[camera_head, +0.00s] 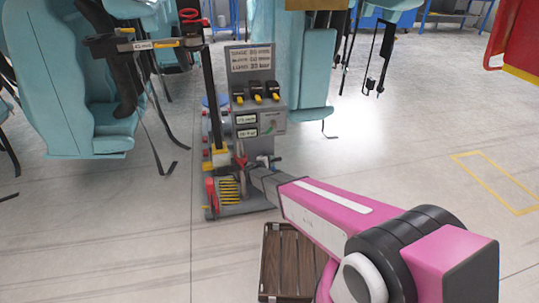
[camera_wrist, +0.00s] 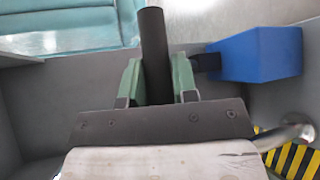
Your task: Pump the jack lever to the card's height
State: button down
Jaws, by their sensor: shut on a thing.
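In the head view my pink arm reaches down to the foot of a grey jack stand; my gripper (camera_head: 257,165) is small there and the lever's angle cannot be told. A grey panel (camera_head: 250,59) with printed lines stands above the console (camera_head: 258,120), which bears small white label plates. I cannot tell which one is the card.
A blue block (camera_wrist: 257,55) is right of the fingers in the wrist view, near a bent metal bar (camera_wrist: 287,135) and yellow-black stripes. Teal seats (camera_head: 75,90) with hanging straps flank the stand. A brown slatted crate (camera_head: 268,275) lies under my arm. The floor at right is open.

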jog(key=f, duration=0.1)
jog(key=s, duration=0.1)
jog(key=f, duration=0.1)
jog(key=shift+s+d+f, duration=0.2)
jog(key=shift+s+f, duration=0.05)
jog(key=shift+f, duration=0.1)
jog(key=c, duration=0.9)
grip_release()
jog(key=shift+o, duration=0.2)
jog(key=v, duration=1)
jog(key=shift+s+a, duration=0.2)
jog(key=shift+s, duration=0.15)
jog(key=shift+r, duration=0.1)
